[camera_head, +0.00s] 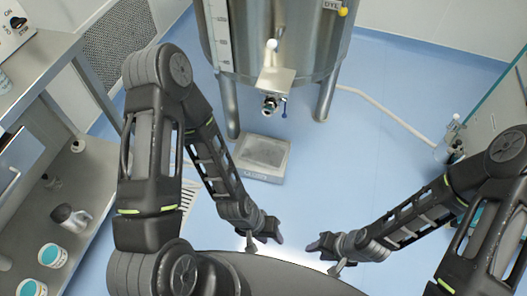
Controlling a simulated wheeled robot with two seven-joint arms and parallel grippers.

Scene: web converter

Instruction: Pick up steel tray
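A flat, square, grey metal-topped piece (262,157) sits on the blue floor below the steel tank; it looks like a floor scale or shallow tray, and I cannot tell which. My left gripper (268,236) is in front of it, nearer to me and apart from it. My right gripper (322,250) is a little further right, facing the left one, also apart from it. Both grippers are small and dark here, so their finger gap is unclear. I see nothing held in either. No other clear steel tray shows.
A large steel tank (235,45) on legs stands at the back, with a valve (270,104) low on its front. A steel shelf unit (52,100) with jars and bottles stands left. A glass panel (503,75) stands right. Blue floor is open at centre right, crossed by a pale hose (390,112).

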